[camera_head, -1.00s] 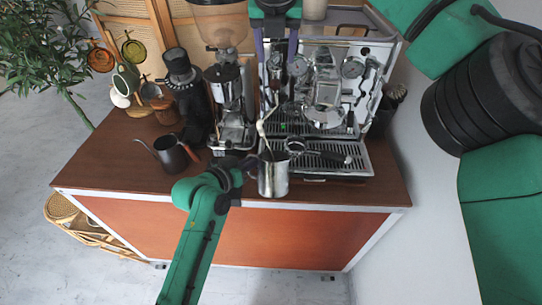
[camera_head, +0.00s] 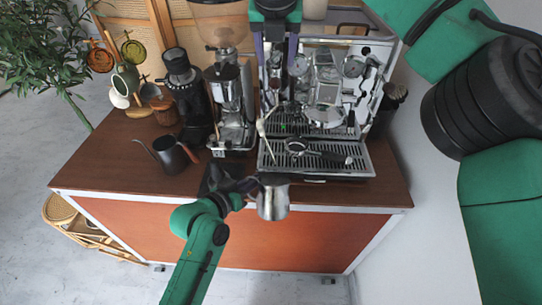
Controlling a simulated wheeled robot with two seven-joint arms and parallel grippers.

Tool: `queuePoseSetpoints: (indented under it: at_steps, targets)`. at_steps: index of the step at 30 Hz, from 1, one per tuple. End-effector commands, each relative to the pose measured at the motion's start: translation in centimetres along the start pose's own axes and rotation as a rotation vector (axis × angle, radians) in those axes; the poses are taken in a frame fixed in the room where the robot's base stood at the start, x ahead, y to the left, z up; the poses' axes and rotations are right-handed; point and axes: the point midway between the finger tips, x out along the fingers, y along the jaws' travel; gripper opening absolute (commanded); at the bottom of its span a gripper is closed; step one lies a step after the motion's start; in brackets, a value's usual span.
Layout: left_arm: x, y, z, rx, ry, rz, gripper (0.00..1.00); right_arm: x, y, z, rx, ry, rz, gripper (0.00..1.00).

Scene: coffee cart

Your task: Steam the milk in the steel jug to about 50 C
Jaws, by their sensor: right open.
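The steel jug (camera_head: 273,204) is at the front edge of the cart, in front of the espresso machine (camera_head: 345,95). My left gripper (camera_head: 258,185) comes in from the lower left and is shut on the jug. The jug's inside and the milk are hard to see. The steam wand (camera_head: 262,130) hangs at the machine's left front, and the jug is clear of its tip. My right gripper (camera_head: 276,62) points down at the machine's upper left. Its two fingers are apart, and I cannot tell whether they touch the machine.
A portafilter (camera_head: 298,147) lies over the drip tray (camera_head: 352,171). A grinder (camera_head: 228,95) and a dark kettle (camera_head: 172,155) stand to the left. A black-handled tool stand (camera_head: 388,108) is at the right. The wooden counter (camera_head: 110,165) is clear at the front left.

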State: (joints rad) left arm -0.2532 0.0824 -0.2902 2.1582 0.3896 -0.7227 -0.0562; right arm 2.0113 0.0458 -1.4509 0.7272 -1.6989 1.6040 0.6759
Motion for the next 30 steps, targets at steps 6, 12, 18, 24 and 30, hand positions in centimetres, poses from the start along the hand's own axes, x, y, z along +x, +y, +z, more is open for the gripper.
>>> queuePoseSetpoints:
  at_steps: [6, 12, 18, 24, 30]
  targets:
    - [-0.2, 0.1, -0.1, 0.0, 0.001, 0.0, 0.0, -0.2, 0.0, 0.1, 0.0, 0.0, 0.0, 0.6]
    - [-1.8, 1.1, 0.1, 0.0, -0.001, 0.0, 0.0, -1.5, 0.0, 0.8, 0.0, 0.0, 0.0, 0.6]
    - [-3.5, 2.1, 0.5, 0.0, -0.001, 0.0, 0.0, -2.5, 0.0, 1.4, 0.0, 0.0, 0.0, 0.6]
    - [-5.1, 3.1, 0.9, 0.0, -0.001, 0.0, 0.0, -3.6, 0.0, 2.0, 0.0, 0.0, 0.0, 0.6]
    - [-6.3, 3.9, 1.3, 0.0, 0.001, 0.001, 0.0, -4.3, 0.0, 2.3, 0.0, 0.0, 0.0, 0.6]
